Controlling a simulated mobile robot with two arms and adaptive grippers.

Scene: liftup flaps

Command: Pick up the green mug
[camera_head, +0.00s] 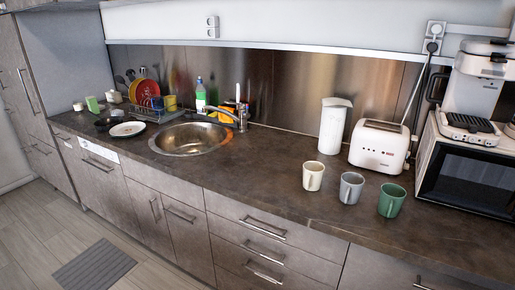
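The green mug (391,200) stands upright on the dark countertop, at the right end of a row of three mugs near the counter's front edge. Its handle faces roughly toward the front. A grey mug (351,188) stands just to its left, and a cream mug (313,176) is left of that. The mugs are apart from each other. Neither of my grippers shows in the head view.
A white toaster (380,146) stands behind the mugs, with a white canister (333,126) to its left. A microwave (466,172) with a coffee machine on top is right of the green mug. The counter (252,170) is clear left of the mugs, up to the sink (190,138).

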